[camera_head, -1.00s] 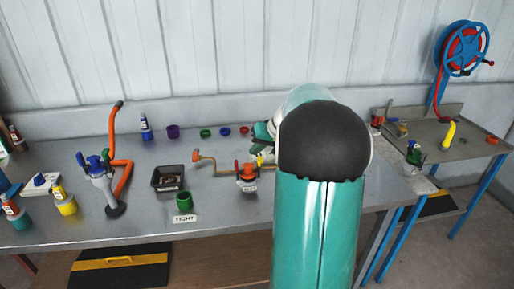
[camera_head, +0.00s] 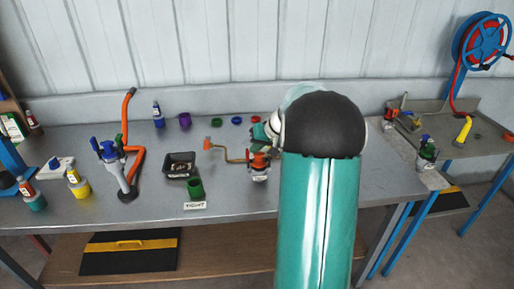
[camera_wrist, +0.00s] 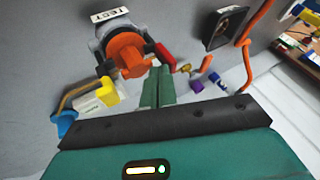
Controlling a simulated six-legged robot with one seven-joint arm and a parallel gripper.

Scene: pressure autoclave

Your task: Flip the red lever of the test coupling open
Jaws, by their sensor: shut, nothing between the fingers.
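The test coupling (camera_wrist: 123,45) sits beside a TEST label (camera_wrist: 109,15) at the upper middle of the wrist view, with an orange fitting in it. In the head view the coupling (camera_head: 259,172) stands on the bench, left of my arm. Its red lever (camera_wrist: 166,53) sticks out on the right in the wrist view, and a yellow lever (camera_wrist: 107,92) is at the lower left. My gripper (camera_wrist: 158,74) is shut and empty, its green fingertips close below the red lever. I cannot tell whether they touch it. My arm hides part of the gripper in the head view.
A black tray (camera_head: 179,171) and a green cup (camera_head: 195,189) with a TIGHT label stand left of the coupling. A brass pipe (camera_head: 226,155) runs beside it. An orange hose (camera_head: 128,140) stands further left. The bench front is mostly clear.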

